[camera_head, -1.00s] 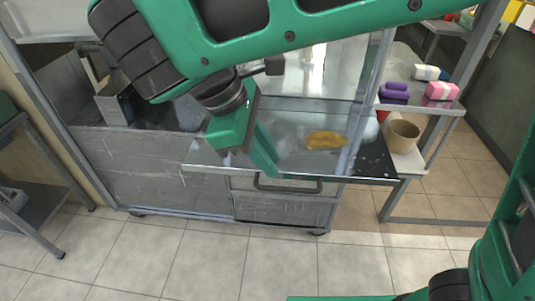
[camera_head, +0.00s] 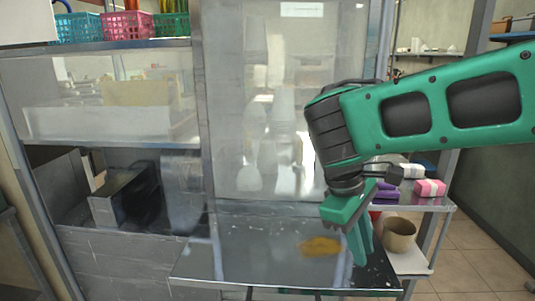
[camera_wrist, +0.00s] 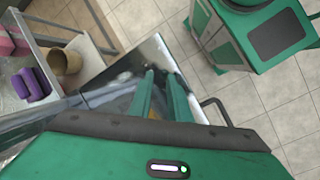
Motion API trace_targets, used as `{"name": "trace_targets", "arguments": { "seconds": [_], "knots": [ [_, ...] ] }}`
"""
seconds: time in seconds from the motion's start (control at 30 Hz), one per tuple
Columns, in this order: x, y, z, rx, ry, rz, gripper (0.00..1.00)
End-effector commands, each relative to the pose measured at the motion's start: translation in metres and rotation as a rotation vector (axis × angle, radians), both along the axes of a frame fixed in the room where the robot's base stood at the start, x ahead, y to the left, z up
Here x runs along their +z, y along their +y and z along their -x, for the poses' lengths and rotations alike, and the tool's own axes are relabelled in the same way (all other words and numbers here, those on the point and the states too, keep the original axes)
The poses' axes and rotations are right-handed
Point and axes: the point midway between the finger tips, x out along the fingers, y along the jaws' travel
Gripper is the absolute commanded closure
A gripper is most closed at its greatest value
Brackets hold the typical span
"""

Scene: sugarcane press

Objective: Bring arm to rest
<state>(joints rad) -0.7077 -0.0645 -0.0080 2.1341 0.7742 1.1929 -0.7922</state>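My gripper (camera_head: 364,255) is at the right of the head view, pointing down above the right part of the metal work surface (camera_head: 225,262). It holds nothing that I can see. In the wrist view the two green fingers (camera_wrist: 161,75) stand a little apart, with a gap between them. My green arm reaches in from the right edge of the head view. An orange-yellow patch (camera_head: 321,246) lies on the work surface, left of the fingers.
A side shelf at right holds a tan pot (camera_head: 399,236), a pink-and-white pack (camera_head: 430,188) and purple items (camera_head: 387,190). The glass-fronted press cabinet (camera_head: 262,110) stands behind the work surface. Coloured baskets (camera_head: 128,24) sit on the upper left shelf. Tiled floor (camera_head: 480,245) shows at right.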

Motion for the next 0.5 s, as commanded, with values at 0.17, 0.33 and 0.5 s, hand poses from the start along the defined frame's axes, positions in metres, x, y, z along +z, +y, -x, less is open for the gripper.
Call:
{"name": "trace_targets", "arguments": {
  "seconds": [0.17,0.33,0.5],
  "knots": [
    [-0.007,-0.077,0.012,-0.267,-0.043,-0.046,0.83],
    [-0.017,-0.134,0.038,-0.516,-0.083,-0.093,0.83],
    [-0.03,-0.178,0.073,-0.767,-0.124,-0.145,0.83]
  ]
}}
